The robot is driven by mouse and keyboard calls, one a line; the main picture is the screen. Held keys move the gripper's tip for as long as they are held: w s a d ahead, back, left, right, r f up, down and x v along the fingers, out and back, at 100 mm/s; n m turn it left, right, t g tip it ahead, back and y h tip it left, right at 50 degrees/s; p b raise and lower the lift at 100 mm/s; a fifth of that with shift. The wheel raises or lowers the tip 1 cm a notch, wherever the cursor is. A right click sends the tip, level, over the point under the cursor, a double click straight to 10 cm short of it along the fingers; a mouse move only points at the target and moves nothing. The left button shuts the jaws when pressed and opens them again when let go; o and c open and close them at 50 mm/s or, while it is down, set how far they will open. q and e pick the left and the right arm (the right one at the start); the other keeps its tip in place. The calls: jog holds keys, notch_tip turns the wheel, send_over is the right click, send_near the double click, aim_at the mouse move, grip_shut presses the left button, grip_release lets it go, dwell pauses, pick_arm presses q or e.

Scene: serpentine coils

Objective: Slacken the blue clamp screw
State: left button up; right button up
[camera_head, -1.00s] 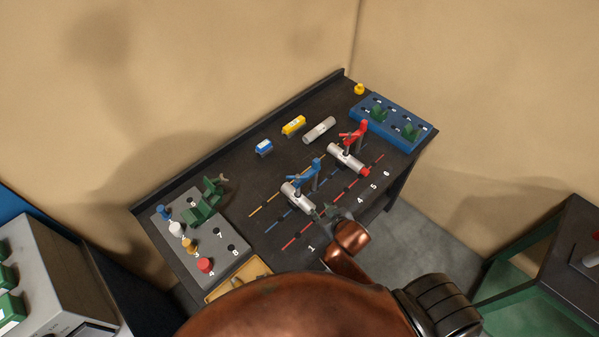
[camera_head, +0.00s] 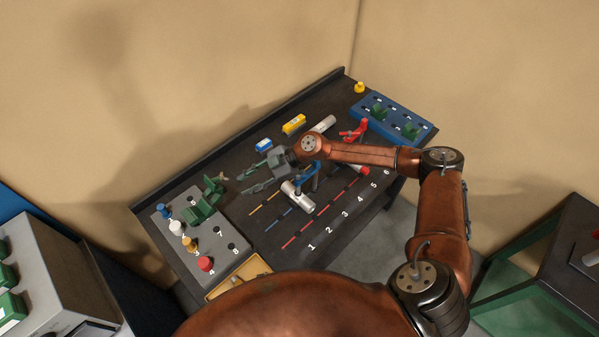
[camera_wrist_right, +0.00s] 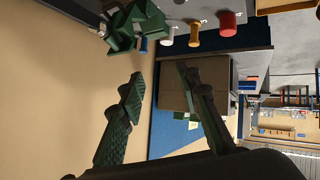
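The blue clamp (camera_head: 311,177) stands on the dark table beside a pale silver cylinder (camera_head: 297,194). Its upper part is partly hidden by my right arm, and its screw cannot be made out clearly. My right gripper (camera_head: 244,182) is left of the blue clamp, above the table, with its fingers pointing left and apart. In the right wrist view the right gripper (camera_wrist_right: 158,76) is open with nothing between its fingers. The blue clamp does not show in that view. My left gripper is not in view.
A red clamp (camera_head: 354,131) stands to the right, partly behind my arm. A grey board (camera_head: 222,262) with pegs and a green clamp (camera_head: 205,205) is at left. A blue board (camera_head: 415,128) is at the back right. A yellow tray (camera_head: 240,282) lies in front.

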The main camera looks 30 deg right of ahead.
jog(key=d+m+g+h, duration=0.25)
jog(key=d+h, duration=0.35)
jog(key=d, duration=1.6)
jog(key=p+x, duration=0.1)
jog(key=x, duration=0.6)
jog(key=shift+w+a+p, duration=0.1)
jog(key=shift+a+p, duration=0.1)
jog(key=shift+p, duration=0.2)
jog(key=shift+c, duration=0.3)
grip_shut()
